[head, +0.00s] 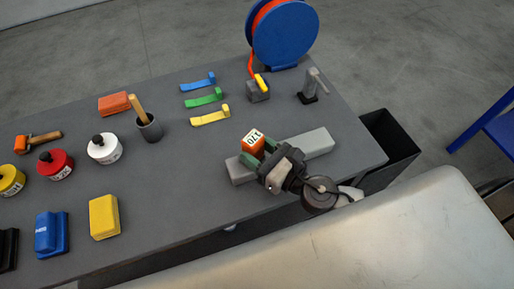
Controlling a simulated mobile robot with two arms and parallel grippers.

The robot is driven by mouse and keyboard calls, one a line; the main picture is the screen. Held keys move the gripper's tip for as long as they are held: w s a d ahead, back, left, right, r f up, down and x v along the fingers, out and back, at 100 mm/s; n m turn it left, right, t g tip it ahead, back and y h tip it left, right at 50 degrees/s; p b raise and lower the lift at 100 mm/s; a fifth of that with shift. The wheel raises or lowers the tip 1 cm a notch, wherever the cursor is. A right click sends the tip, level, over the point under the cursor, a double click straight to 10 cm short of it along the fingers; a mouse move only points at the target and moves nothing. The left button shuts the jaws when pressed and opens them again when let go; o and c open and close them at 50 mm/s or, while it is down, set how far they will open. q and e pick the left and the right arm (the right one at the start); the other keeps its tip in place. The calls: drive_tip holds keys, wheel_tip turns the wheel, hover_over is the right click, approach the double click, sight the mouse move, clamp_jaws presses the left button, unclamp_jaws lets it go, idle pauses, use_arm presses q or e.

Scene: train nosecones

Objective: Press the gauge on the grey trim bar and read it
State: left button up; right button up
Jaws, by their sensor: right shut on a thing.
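The grey trim bar (317,143) lies on the dark bench top near its right end. An orange gauge (253,138) with a white face is at the bar, toward its left part. The face seems to show "120", turned from my view. My right gripper (258,155) is shut on the gauge, with its greenish fingers at the gauge's sides. The gripper hides the middle of the bar and the gauge's lower part, so I cannot tell whether the gauge touches the bar. My left gripper is not in view.
A blue reel (285,35) with orange hose stands at the back. Blue, green and yellow clips (204,97) lie behind the bar. Pots (104,149), a brush cup (148,128) and blocks (104,217) fill the left. A black bin (392,139) stands off the right edge. A pale curved body (400,235) is in front.

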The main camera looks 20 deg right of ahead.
sight(257, 141)
drive_tip(key=shift+r+p, duration=2.7)
drive_tip(key=shift+r, duration=0.45)
